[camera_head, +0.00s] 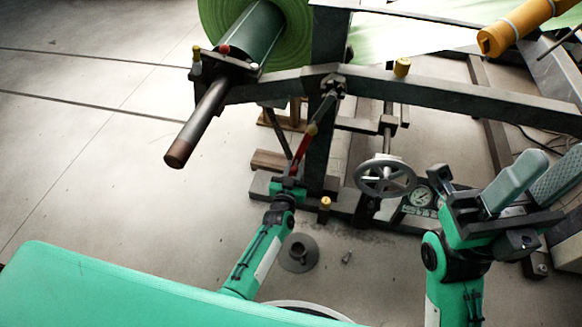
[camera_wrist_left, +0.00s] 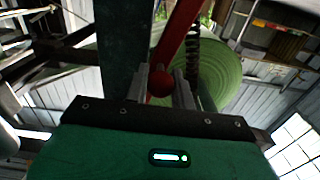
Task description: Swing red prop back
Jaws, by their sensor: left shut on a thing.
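The red prop (camera_head: 303,146) is a slim, tilted bar beside the dark upright post of the roll stand. My left gripper (camera_head: 290,180) is at its lower end, reaching up from below. In the left wrist view the red prop (camera_wrist_left: 176,38) runs up from a red ball end, which sits between the two grey fingers of my left gripper (camera_wrist_left: 160,86). The fingers are shut on it.
A green roll (camera_head: 283,40) hangs on a shaft (camera_head: 200,120) jutting toward the lower left. A handwheel (camera_head: 385,176) and a gauge (camera_head: 420,195) stand right of the post. A dark round base (camera_head: 298,262) is on the floor. Floor at left is clear.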

